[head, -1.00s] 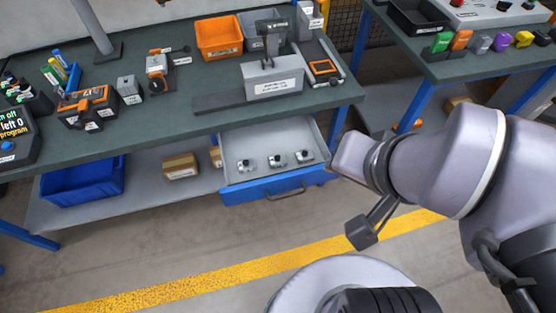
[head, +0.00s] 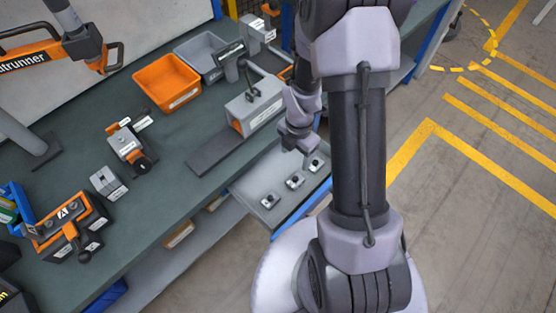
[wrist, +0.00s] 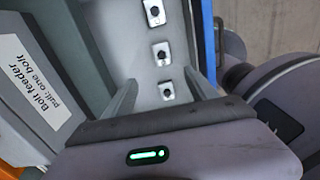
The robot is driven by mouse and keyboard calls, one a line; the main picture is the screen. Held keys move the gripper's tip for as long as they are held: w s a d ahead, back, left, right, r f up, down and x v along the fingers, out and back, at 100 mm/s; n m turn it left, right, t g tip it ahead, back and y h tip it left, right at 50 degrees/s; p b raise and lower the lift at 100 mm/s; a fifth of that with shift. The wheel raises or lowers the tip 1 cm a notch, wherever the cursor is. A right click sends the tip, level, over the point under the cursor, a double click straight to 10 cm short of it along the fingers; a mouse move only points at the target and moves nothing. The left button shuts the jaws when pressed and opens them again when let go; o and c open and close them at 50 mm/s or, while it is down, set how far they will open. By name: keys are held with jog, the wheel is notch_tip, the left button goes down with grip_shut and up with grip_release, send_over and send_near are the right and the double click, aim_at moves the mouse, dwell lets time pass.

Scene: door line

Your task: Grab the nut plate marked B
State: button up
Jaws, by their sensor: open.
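The wrist view shows a top plate (wrist: 154,12), a centre plate (wrist: 160,51) and a bottom plate (wrist: 167,91). My gripper (wrist: 163,82) is open above the drawer, with the bottom plate showing between its fingers. In the head view, my arm partly covers the drawer's right end.
The bolt feeder (head: 252,106) stands on the bench right beside the drawer; its label (wrist: 35,80) is close in the wrist view. An orange bin (head: 167,84) and a grey bin (head: 201,54) stand farther back. The drawer's blue front (wrist: 207,40) borders the plates.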

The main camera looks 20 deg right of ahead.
aim_at(295, 178)
jog(key=f+b, duration=0.2)
jog(key=f, duration=0.3)
jog(key=f+b, duration=0.2)
jog(key=f, duration=0.3)
jog(key=f+b, duration=0.2)
jog(key=f, duration=0.3)
jog(key=shift+s+d+b, duration=0.25)
jog(key=shift+d+b, duration=0.05)
jog(key=shift+d, duration=0.05)
jog(key=shift+r, duration=0.1)
grip_shut()
